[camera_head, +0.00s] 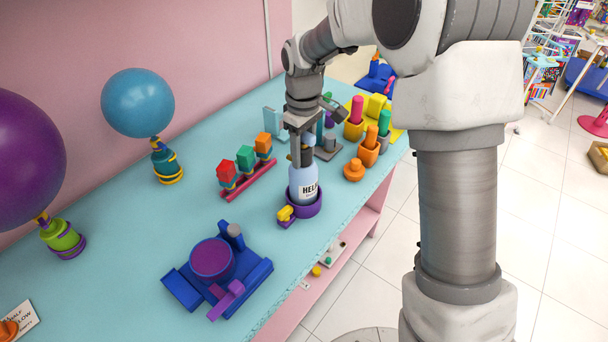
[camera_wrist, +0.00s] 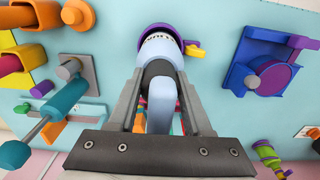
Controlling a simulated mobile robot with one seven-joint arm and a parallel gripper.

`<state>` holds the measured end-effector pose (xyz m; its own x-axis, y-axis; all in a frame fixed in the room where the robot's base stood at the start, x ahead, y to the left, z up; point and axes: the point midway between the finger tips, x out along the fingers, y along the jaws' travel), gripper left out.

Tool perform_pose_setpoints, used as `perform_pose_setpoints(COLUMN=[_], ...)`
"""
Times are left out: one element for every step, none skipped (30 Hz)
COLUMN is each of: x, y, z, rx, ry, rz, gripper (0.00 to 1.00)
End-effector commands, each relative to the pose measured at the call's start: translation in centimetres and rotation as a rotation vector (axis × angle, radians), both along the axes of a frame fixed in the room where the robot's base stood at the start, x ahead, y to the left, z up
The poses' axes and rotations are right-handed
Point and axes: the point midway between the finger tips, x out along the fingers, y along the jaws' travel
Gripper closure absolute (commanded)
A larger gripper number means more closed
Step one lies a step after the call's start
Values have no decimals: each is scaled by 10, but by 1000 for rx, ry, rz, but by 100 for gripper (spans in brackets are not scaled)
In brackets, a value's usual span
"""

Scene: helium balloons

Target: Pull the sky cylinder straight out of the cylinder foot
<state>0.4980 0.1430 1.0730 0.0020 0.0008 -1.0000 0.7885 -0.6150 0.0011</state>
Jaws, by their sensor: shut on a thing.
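The sky cylinder (camera_head: 303,187) is a light blue bottle with dark lettering, standing upright on the table. Its base sits inside the purple cylinder foot (camera_head: 312,209), which has a yellow latch piece (camera_head: 285,213) at its side. My gripper (camera_head: 303,158) comes from above and is shut on the cylinder's upper part. In the wrist view the cylinder (camera_wrist: 161,47) runs away between my two fingers (camera_wrist: 161,78). The purple rim of the foot (camera_wrist: 157,28) shows around its far end, with the yellow latch beside it. The inside of the foot is hidden.
A blue and purple stand (camera_head: 210,258) is in front left. A red rack of coloured blocks (camera_head: 248,181) stands left of the cylinder. Orange holders (camera_head: 369,153) stand to the right. A tethered blue balloon (camera_head: 138,103) floats at the left. Table is clear between these.

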Motion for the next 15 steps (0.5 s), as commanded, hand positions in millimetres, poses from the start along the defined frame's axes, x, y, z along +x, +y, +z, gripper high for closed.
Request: perform_pose_setpoints(x=[1, 1, 1, 1, 1, 0, 0, 0, 0, 0, 0, 0, 0, 0, 0], y=[0, 0, 0, 0, 0, 0, 0, 0, 0, 0, 0, 0, 0, 0, 0], z=[3, 4, 5, 5, 6, 7, 8, 9, 10, 10, 11, 12, 13, 14, 15], rx=[1, 0, 0, 0, 1, 1, 1, 1, 0, 0, 0, 0, 0, 0, 0], ry=[-3, -3, -3, -3, -2, -2, -2, -2, -1, -1, -1, -1, -1, -1, -1], rz=[0, 0, 0, 0, 0, 0, 0, 0, 0, 0, 0, 0, 0, 0, 0], gripper=[100, 100, 100, 100, 100, 100, 100, 100, 100, 100, 100, 100, 100, 100, 100])
